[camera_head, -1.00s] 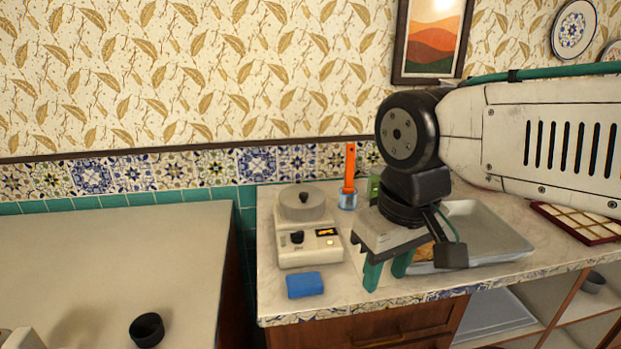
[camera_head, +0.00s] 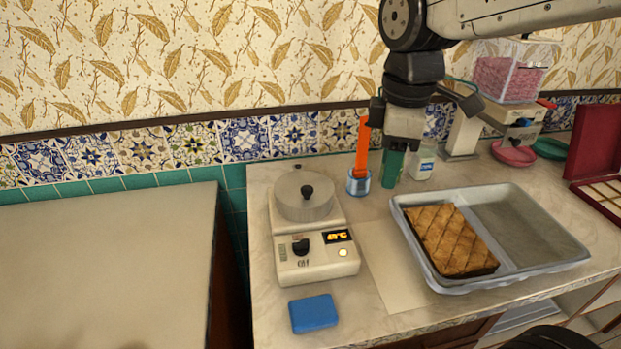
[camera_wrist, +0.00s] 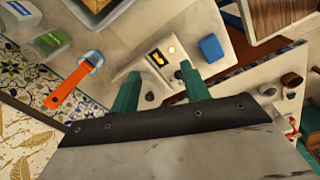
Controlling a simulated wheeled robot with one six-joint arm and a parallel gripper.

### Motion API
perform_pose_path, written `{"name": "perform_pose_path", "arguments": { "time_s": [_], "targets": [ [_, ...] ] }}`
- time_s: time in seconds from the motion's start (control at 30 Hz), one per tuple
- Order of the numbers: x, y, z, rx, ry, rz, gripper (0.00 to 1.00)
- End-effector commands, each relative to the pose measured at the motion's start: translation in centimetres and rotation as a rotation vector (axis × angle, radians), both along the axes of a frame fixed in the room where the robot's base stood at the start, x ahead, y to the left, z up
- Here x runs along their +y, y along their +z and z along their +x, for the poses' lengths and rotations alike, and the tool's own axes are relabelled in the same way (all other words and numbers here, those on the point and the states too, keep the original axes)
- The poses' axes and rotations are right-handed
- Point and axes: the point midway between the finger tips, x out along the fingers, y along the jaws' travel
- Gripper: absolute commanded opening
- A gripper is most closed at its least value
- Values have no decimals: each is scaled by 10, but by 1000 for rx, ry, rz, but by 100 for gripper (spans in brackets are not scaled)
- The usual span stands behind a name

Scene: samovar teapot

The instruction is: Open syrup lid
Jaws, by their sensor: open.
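The grey round lid (camera_head: 304,192) with a black knob sits on the pot on the cream heater (camera_head: 318,258) in the head view. The lid looks closed, and I see no gap at its rim. My gripper (camera_head: 392,168) points down to the right of the lid, apart from it, near the orange brush. In the wrist view my gripper (camera_wrist: 158,90) has its two green fingers spread with nothing held between them. The heater's front panel (camera_wrist: 145,72) shows beyond the fingers there. I cannot make out the lid in that view.
An orange-handled brush (camera_head: 362,150) stands in a blue glass jar (camera_head: 358,184) beside the heater. A white bottle (camera_head: 424,164) is behind my gripper. A grey tray (camera_head: 535,232) with pastry (camera_head: 450,240) lies to the right. A blue sponge (camera_head: 314,313) lies in front.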

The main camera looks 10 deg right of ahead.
Motion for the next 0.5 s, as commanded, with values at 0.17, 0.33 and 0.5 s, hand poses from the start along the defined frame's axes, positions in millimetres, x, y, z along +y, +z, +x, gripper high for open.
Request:
{"name": "perform_pose_path", "arguments": {
  "time_s": [0.17, 0.33, 0.5],
  "targets": [
    [53, -15, 70, 31, 599, -26, 46],
    [91, -33, 109, 42, 998, -37, 46],
    [108, -43, 125, 46, 1173, -40, 46]
  ]
}}
